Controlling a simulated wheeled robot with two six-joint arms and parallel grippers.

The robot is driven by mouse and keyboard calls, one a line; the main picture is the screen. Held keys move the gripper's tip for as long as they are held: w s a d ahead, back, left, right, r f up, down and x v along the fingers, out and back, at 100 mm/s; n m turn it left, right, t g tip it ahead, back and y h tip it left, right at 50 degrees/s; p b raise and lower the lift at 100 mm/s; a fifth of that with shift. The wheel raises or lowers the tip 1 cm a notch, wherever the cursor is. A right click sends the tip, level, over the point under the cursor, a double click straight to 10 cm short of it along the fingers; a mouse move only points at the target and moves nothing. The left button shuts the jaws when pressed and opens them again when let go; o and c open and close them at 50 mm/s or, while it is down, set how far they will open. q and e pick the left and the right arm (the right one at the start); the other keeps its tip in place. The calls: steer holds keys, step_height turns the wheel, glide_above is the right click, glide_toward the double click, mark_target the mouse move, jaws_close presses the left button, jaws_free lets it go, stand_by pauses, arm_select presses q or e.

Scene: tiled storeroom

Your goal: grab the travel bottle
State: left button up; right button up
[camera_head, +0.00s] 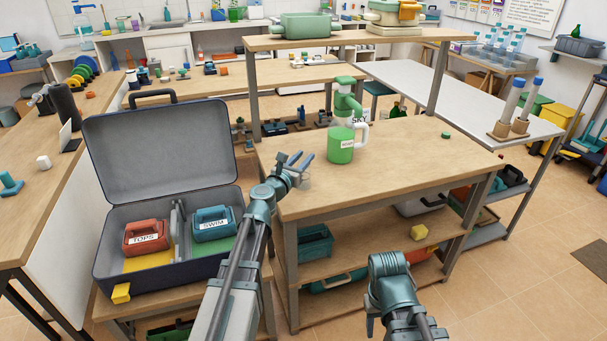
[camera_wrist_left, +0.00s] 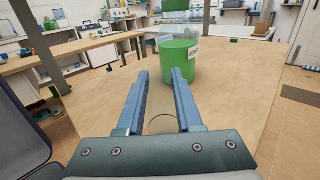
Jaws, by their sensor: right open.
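A small clear see-through container (camera_head: 304,182), which looks like the travel bottle, stands on the near left edge of the wooden table. My left gripper (camera_head: 295,160) is open right beside it, fingers pointing over the tabletop. In the left wrist view its faint round outline (camera_wrist_left: 163,123) lies between the spread fingers (camera_wrist_left: 159,76); I cannot tell if they touch it. A green pump dispenser (camera_head: 341,145) with a label and white handle stands farther back; its green body (camera_wrist_left: 179,62) shows beyond the fingertips. My right gripper (camera_head: 376,318) is low in front of the table, empty, its fingers mostly hidden.
An open grey case (camera_head: 158,265) at left holds a red box marked TOPS (camera_head: 146,238) and a teal box marked SWIM (camera_head: 213,224). The wooden table (camera_head: 420,170) has a raised shelf (camera_head: 355,36) at its back. Its right part is mostly clear.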

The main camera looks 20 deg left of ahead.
arm_select(q)
jaws_close()
steer(key=shift+r, duration=0.15)
arm_select(e)
steer(key=shift+r, duration=0.15)
